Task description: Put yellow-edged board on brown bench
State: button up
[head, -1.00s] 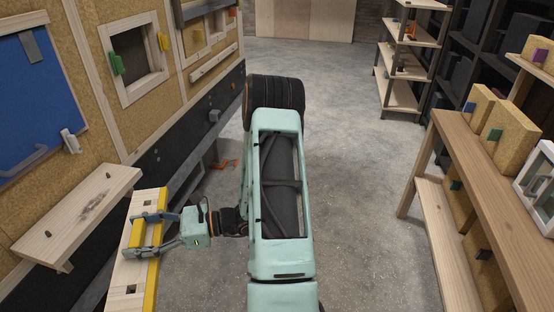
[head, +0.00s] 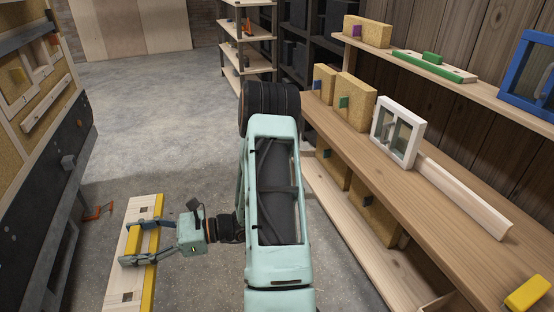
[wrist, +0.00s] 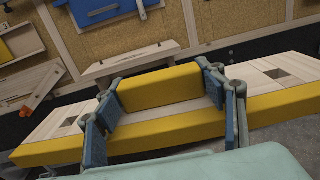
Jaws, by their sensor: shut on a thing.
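The yellow-edged board (head: 118,280) is a long pale wooden plank with a yellow edge, a raised yellow block and square holes. It is at the lower left of the head view, above the floor. My gripper (head: 141,243) is shut on the raised yellow block, with a blue finger at each end. The wrist view also shows the board (wrist: 268,75) and my gripper (wrist: 162,88) around the block. The brown bench (head: 415,212) runs along the right of the head view, apart from the board.
On the bench, tan blocks (head: 355,101), a white-framed window (head: 397,132), a long pale bar (head: 465,197) and a yellow piece (head: 527,293) leave its near left part bare. A higher shelf (head: 450,85) stands behind. Grey floor (head: 190,140) is open between bench and left wall unit (head: 50,160).

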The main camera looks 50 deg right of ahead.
aim_at(427, 205)
jog(key=i+z, duration=0.1)
jog(key=z, duration=4)
jog(key=k+j, duration=0.1)
jog(key=j, duration=0.3)
jog(key=k+j, duration=0.1)
jog(key=j, duration=0.35)
jog(key=k+j, duration=0.1)
jog(key=j, duration=0.3)
jog(key=k+j, duration=0.1)
jog(key=j, duration=0.3)
jog(key=k+j, duration=0.1)
jog(key=j, duration=0.3)
jog(key=k+j, duration=0.1)
jog(key=j, duration=0.35)
